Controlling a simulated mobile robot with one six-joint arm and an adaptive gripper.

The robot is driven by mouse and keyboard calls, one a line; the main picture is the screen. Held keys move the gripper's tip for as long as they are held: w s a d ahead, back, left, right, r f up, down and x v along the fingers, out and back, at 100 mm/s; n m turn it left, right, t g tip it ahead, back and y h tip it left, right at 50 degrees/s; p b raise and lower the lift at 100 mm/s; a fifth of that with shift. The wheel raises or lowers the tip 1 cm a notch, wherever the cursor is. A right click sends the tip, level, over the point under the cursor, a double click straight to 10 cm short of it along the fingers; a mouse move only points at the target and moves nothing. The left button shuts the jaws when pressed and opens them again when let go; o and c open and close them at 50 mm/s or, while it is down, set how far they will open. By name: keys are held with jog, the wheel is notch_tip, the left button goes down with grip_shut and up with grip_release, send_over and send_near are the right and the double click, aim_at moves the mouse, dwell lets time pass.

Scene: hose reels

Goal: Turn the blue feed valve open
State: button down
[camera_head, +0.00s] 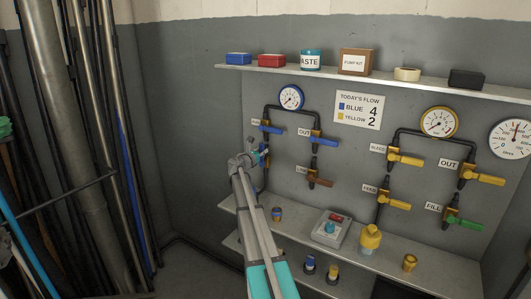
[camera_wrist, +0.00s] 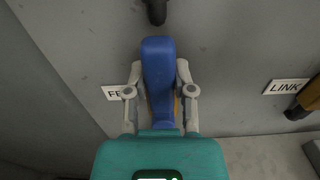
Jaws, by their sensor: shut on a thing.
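The blue feed valve handle (camera_wrist: 158,75) stands lengthwise up the middle of the wrist view, with a partly covered label beginning "FE" (camera_wrist: 113,93) to its left. My gripper (camera_wrist: 160,82) is shut on this handle, one finger along each side. In the head view my gripper (camera_head: 258,156) is at the lower left of the blue pipework and largely hides the feed valve. The valve body behind the handle is mostly hidden.
A blue lever (camera_head: 270,128) sits just above my gripper, and a blue OUT lever (camera_head: 325,141) to its right. The brown LINK lever (camera_head: 320,182) is close on the right. The lower shelf (camera_head: 290,224) holds cups and a control box (camera_head: 331,229).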

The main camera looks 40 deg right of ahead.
jog(key=shift+a, duration=0.15)
jog(key=shift+c, duration=2.4)
grip_release()
jog(key=shift+w+f, duration=0.1)
jog(key=shift+o, duration=0.2)
jog(key=v, duration=1.2)
